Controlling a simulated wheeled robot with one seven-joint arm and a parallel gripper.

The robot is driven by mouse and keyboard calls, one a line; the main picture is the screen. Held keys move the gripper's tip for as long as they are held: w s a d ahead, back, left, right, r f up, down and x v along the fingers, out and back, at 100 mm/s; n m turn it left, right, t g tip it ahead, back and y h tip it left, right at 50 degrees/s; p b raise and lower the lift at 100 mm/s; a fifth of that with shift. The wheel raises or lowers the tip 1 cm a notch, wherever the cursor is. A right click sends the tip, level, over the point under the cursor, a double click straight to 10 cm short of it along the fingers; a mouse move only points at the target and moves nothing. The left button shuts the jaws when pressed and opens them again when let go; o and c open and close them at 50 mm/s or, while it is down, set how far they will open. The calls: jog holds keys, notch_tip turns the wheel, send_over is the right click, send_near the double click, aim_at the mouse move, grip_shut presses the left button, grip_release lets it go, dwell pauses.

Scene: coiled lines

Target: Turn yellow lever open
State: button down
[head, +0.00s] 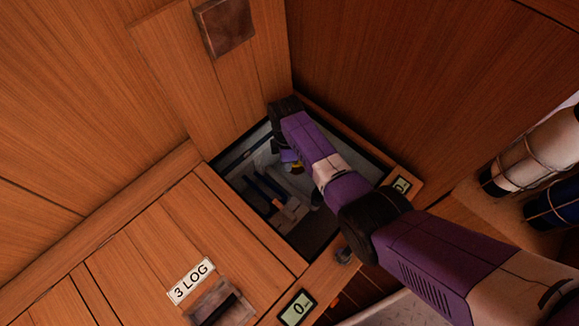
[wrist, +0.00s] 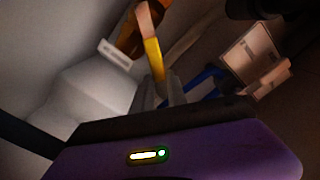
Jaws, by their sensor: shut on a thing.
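The yellow lever (wrist: 154,60) shows in the wrist view as a narrow yellow strip, with a copper-coloured part at its upper end. Its lower end meets the grey fingers of my gripper (wrist: 172,92), which are shut on it. In the head view a small patch of yellow (head: 291,157) shows beside my purple arm, inside a square opening in the wooden floor. My arm reaches down into this opening and hides much of the lever and the fingers.
Blue handles or pipes (head: 268,187) and a pale copper-toned block (head: 289,214) lie close by in the opening. Wooden walls and the opening's rim (head: 250,223) surround my arm closely. A panel labelled "3 LOG" (head: 190,281) is at the lower left.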

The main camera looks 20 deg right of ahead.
jog(key=shift+w+d+m+b, duration=0.4)
jog(key=shift+w+m, duration=0.35)
jog(key=shift+m, duration=0.3)
jog(key=shift+w+d+m+b, duration=0.4)
jog(key=shift+w+m, duration=0.3)
jog(key=shift+m, duration=0.3)
jog(key=shift+w+d+m+b, duration=0.4)
jog(key=shift+w+m, duration=0.35)
jog(key=shift+m, duration=0.3)
jog(key=c, duration=1.3)
grip_release()
notch_tip(320, 180, up, 8)
jog(key=p, duration=0.5)
jog(key=shift+f, duration=0.1)
